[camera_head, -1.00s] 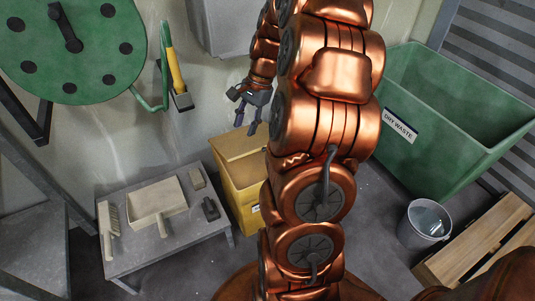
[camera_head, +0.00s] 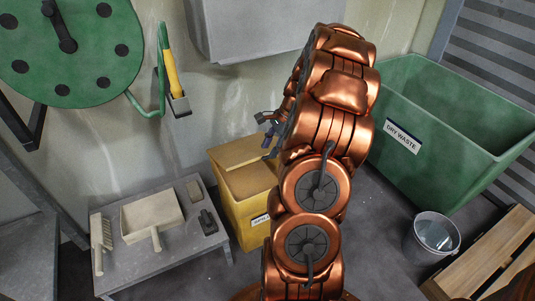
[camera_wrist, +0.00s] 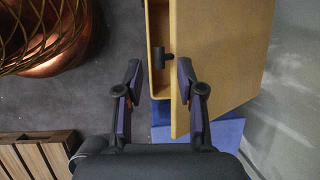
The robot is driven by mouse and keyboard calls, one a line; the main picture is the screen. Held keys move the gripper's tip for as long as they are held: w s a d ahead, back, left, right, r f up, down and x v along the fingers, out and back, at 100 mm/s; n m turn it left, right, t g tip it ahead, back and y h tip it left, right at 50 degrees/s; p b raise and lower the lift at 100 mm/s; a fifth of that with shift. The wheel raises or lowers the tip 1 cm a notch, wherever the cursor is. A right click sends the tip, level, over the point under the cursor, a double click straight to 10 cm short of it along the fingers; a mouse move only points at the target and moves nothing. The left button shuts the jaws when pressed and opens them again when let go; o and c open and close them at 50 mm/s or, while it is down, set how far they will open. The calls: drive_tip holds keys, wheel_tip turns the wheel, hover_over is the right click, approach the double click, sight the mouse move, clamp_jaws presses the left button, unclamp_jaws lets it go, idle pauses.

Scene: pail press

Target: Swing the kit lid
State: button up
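The yellow kit box (camera_head: 249,217) stands on the floor right of the grey bench. Its lid (camera_head: 241,151) shows at the top, near the wall. In the wrist view the lid (camera_wrist: 222,60) is a broad yellow panel on the right, and the open box rim (camera_wrist: 150,40) shows left of it. A dark T-shaped piece (camera_wrist: 165,57) sits in the gap between them. My gripper (camera_wrist: 160,68) is open, with its fingers spread on either side of the lid's near left edge; I cannot tell whether it touches. In the head view my gripper (camera_head: 268,132) is partly hidden by my arm.
A grey bench (camera_head: 165,262) holds a brush (camera_head: 101,240), a dustpan (camera_head: 152,214) and small blocks. A green dry waste bin (camera_head: 440,130), a bucket (camera_head: 432,238) and a wooden pallet (camera_head: 480,262) stand on the right. A grey wall box (camera_head: 250,28) hangs above the kit.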

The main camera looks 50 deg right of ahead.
drive_tip(key=shift+x, duration=1.25)
drive_tip(key=shift+c, duration=0.2)
clamp_jaws()
